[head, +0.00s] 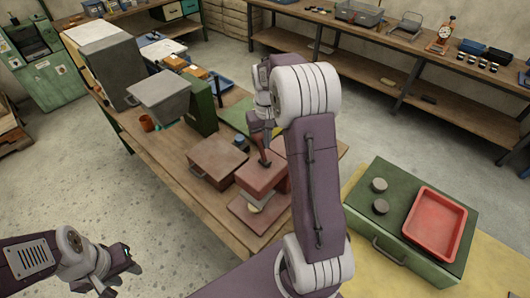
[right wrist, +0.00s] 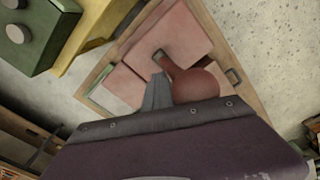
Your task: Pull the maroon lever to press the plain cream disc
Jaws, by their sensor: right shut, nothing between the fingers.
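The maroon press (head: 262,178) stands on the near end of the wooden workbench. Its maroon lever (head: 264,158) rises from the top. In the right wrist view the lever's round knob (right wrist: 197,84) is close beside my fingers. A cream disc (head: 254,208) shows partly under the press head, on the press base (head: 246,217). My right gripper (head: 267,132) is shut and empty at the upper end of the lever; its fingers show in the right wrist view (right wrist: 158,92). I cannot tell whether they touch the knob. My left gripper (head: 120,272) is open and empty, away from the bench at lower left.
A brown box (head: 216,161) sits left of the press, with a dark green block (head: 199,105) and a grey box (head: 160,96) behind. A green case (head: 390,218) with a red tray (head: 434,222) stands right of my right arm. The floor left of the bench is clear.

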